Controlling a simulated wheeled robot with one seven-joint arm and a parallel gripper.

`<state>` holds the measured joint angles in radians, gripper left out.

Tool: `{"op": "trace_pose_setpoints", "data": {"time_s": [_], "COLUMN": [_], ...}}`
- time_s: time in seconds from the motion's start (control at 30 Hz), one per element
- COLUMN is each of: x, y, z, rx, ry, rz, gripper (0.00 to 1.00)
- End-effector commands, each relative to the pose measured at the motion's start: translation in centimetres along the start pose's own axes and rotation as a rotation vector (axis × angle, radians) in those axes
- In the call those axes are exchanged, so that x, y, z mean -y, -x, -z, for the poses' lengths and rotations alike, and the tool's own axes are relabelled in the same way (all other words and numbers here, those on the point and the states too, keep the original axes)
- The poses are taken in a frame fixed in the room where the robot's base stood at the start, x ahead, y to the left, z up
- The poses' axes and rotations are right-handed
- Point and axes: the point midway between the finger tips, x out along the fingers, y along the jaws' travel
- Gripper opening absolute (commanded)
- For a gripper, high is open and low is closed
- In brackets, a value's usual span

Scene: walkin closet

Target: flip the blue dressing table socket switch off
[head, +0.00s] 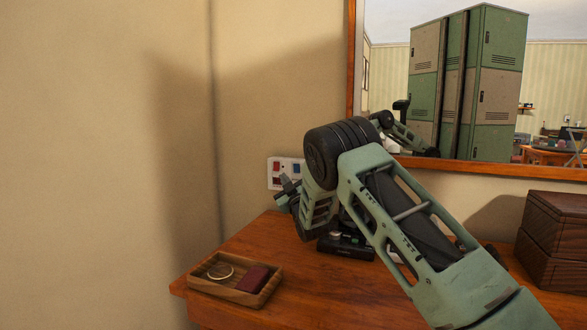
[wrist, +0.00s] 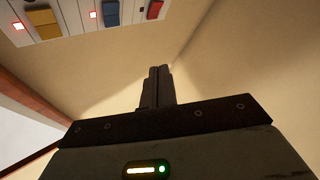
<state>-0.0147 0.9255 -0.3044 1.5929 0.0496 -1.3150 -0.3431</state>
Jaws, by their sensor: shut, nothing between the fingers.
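The white socket panel (head: 272,181) is on the wall above the dressing table, partly hidden by my arm in the head view. The blue switch (head: 296,168) shows there to the right of a red switch. In the wrist view the blue switch (wrist: 112,12) is at the top, between the yellow and red switches, with a lit red lamp (wrist: 93,14) beside it. My gripper (wrist: 160,70) is shut and empty. Its fingertips appear below the panel in the wrist view, apart from the blue switch. In the head view my gripper (head: 286,184) is just in front of the panel.
The yellow switch (wrist: 42,24) and red switch (wrist: 155,9) flank the blue one. A wooden tray (head: 204,288) with a ring and a dark red box lies on the dressing table (head: 240,245). Dark wooden boxes (head: 555,240) stand at right. A framed mirror (head: 480,165) hangs behind.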

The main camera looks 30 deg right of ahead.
Motion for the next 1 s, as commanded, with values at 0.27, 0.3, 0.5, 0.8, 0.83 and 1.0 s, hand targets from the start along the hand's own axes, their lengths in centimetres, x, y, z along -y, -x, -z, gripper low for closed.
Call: {"op": "trace_pose_setpoints", "data": {"time_s": [0.27, 0.3, 0.5, 0.8, 0.83, 1.0], "x": [-0.6, -0.9, -2.3, -3.8, -3.9, -4.4], "y": [-0.8, -1.1, -3.1, -5.4, -5.5, -6.0], "z": [-0.6, -0.8, -2.2, -4.1, -4.2, -4.5], "rx": [0.002, 0.001, 0.001, 0.000, 0.001, 0.001], "ry": [0.000, 0.001, 0.000, -0.001, -0.001, -0.002], "rz": [0.000, -0.001, -0.001, 0.000, 0.000, 0.000], "gripper": [0.00, 0.00, 0.00, 0.00, 0.00, 0.00]}}
